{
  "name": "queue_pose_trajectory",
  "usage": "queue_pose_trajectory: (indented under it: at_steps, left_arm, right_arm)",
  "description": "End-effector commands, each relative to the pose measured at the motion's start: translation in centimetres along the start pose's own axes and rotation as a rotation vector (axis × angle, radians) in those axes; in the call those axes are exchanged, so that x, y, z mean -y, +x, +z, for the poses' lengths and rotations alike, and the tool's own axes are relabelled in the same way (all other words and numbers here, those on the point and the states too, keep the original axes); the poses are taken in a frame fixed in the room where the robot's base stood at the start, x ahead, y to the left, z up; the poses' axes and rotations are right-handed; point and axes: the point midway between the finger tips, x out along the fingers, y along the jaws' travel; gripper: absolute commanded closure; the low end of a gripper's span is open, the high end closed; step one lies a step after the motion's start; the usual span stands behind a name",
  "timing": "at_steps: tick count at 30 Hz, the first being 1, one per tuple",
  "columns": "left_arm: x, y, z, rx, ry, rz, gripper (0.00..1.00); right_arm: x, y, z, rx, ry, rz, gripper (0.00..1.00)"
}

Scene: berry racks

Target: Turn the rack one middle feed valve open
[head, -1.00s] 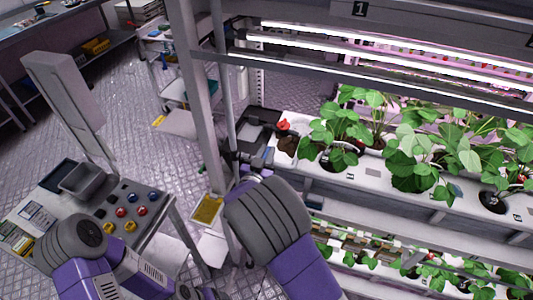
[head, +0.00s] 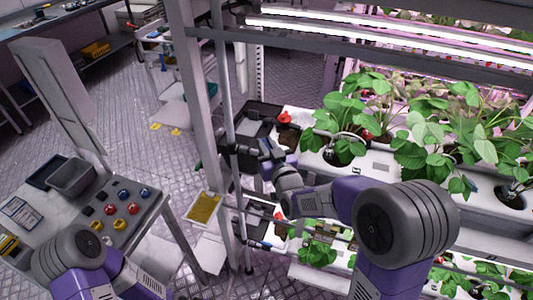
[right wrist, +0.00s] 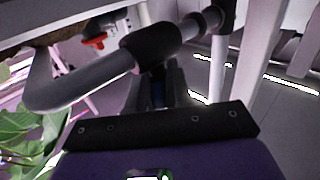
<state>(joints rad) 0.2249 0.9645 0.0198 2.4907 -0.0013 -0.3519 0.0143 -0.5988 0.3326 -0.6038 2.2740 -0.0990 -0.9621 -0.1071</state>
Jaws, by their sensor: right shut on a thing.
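The middle feed valve is a dark grey fitting on the pipe at the left end of the rack's planted shelf. In the right wrist view its dark body (right wrist: 152,45) sits on a bent grey pipe, and a narrow blue lever (right wrist: 157,95) shows between my fingers. My right gripper (head: 266,150) is at this valve in the head view, small and partly merged with the dark fittings. In the right wrist view the gripper (right wrist: 155,85) is shut on the lever. How far the lever is turned is not clear. My left gripper is out of view.
A red knob (head: 284,117) sits on the shelf end near the valve. Leafy plants (head: 340,110) fill the white trough to the right. A grey upright post (head: 195,90) stands left of the valve. A console with coloured buttons (head: 105,205) stands at the left.

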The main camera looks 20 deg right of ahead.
Motion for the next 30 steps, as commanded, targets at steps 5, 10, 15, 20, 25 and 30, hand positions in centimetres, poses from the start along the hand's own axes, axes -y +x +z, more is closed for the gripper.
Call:
queue_pose_trajectory:
  at_steps: [5,10,15,20,25,30]
  left_arm:
    - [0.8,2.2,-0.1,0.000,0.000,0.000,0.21]
    - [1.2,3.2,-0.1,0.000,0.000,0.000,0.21]
    - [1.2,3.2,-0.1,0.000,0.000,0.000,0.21]
    - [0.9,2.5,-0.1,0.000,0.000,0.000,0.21]
    - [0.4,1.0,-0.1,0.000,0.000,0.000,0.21]
    - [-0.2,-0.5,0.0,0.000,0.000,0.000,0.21]
  right_arm:
    - [-0.5,0.0,0.3,-0.004,0.000,-0.122,1.00]
    - [-0.5,0.1,0.2,-0.002,-0.001,-0.245,1.00]
    - [-0.5,0.1,0.0,0.000,-0.002,-0.370,1.00]
    - [-0.4,0.2,-0.3,0.000,-0.001,-0.487,1.00]
    - [-0.3,0.2,-0.5,0.000,-0.001,-0.612,1.00]
    - [-0.3,0.2,-0.5,-0.001,-0.001,-0.729,1.00]
